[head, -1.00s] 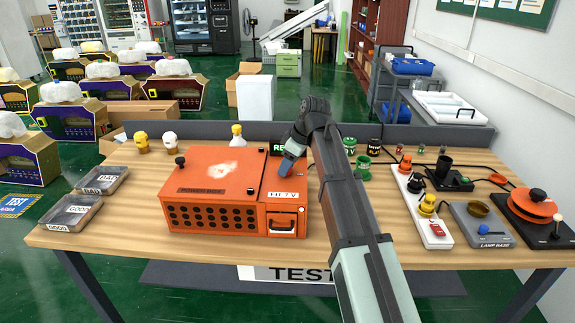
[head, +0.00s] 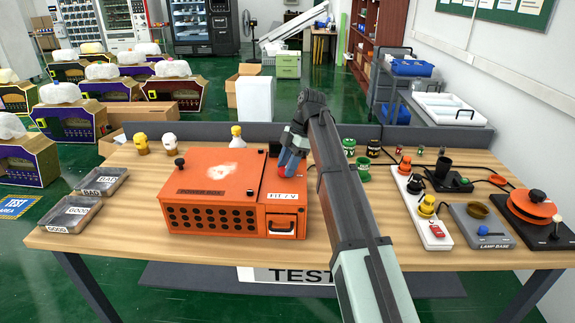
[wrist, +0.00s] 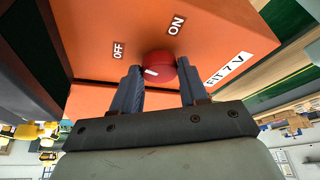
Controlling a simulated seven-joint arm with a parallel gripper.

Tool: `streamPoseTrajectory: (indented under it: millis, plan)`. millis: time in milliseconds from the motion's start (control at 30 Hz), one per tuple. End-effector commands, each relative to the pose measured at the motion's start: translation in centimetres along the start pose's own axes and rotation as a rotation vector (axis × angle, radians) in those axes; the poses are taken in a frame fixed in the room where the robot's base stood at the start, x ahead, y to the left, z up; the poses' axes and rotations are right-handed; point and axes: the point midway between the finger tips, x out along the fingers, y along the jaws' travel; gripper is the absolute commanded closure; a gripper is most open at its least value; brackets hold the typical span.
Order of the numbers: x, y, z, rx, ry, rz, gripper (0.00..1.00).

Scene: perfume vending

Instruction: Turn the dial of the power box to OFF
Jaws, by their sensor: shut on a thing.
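The orange power box (head: 215,180) stands on the table. It also fills the upper part of the wrist view (wrist: 90,75). Its red dial (wrist: 165,58) sits on a face with an OFF label (wrist: 118,50) to the left and an ON label (wrist: 176,25) above right. The dial's white mark is at its lower left, away from ON. My gripper (wrist: 160,75) has one blue-grey finger on each side of the dial and is shut on it. In the head view my gripper (head: 287,168) is at the box's right top edge, and the fingers largely hide the dial.
The wooden table (head: 130,240) holds grey trays (head: 75,212) at left. Yellow and white bottles stand behind the box. To the right are a white power strip (head: 425,215), a lamp base (head: 482,225) and an orange reel (head: 535,205). The table front is clear.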

Motion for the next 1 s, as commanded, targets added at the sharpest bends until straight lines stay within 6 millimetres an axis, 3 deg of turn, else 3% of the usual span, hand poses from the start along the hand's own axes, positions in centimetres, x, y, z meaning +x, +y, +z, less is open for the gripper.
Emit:
streamPoseTrajectory:
  millis: [300, 867, 900, 1000]
  plan:
    - [0.02, 0.17, -0.02, -0.113, 0.000, -0.047, 0.87]
    - [0.06, 0.11, -0.02, -0.136, -0.001, -0.057, 0.87]
    - [0.06, 0.11, -0.02, -0.136, -0.001, -0.057, 0.54]
    - [0.06, 0.11, -0.02, -0.136, -0.001, -0.057, 0.44]
